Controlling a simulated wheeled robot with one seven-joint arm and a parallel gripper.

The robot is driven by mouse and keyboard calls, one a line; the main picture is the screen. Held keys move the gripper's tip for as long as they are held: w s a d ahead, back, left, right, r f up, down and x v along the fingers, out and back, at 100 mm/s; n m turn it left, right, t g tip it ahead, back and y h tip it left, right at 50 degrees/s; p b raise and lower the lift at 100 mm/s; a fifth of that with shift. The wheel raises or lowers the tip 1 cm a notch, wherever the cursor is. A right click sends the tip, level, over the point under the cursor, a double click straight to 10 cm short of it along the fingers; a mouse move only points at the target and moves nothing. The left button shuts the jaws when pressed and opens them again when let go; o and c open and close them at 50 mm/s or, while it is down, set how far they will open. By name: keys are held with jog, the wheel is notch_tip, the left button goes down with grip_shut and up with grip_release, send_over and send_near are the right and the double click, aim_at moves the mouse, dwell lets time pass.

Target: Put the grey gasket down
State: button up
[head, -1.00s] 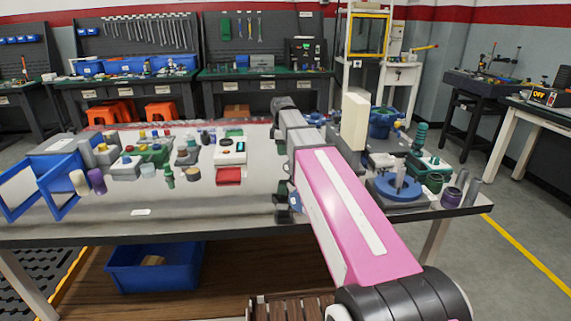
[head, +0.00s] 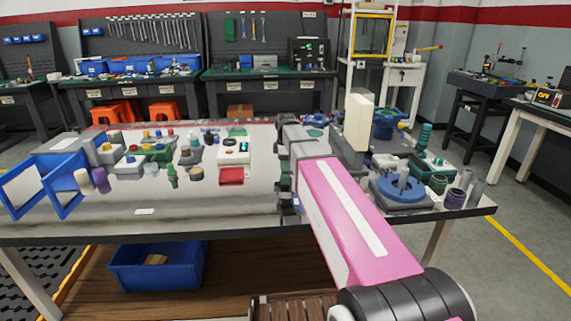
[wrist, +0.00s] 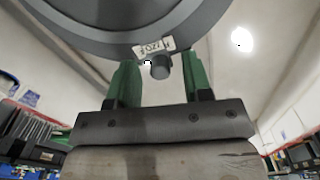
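The grey gasket (wrist: 190,25) fills the top of the wrist view as a large ring with a small white label and a short round stub on its near edge. My gripper (wrist: 156,66) has its green fingers apart, one on each side of the stub, their tips meeting the ring's edge. The ring stands clear against the ceiling, so it looks held, though the contact is partly hidden. In the head view my gripper is over the far middle of the table (head: 235,203), mostly hidden behind my pink arm and grey wrist, and the gasket cannot be made out.
Left of my arm are a red block (head: 231,176), small coloured parts and a blue open-sided bin (head: 62,190). The table's front left is mostly bare.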

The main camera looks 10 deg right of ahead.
notch_tip(320, 180, up, 12)
jog(key=shift+s, duration=0.15)
dwell(0.7)
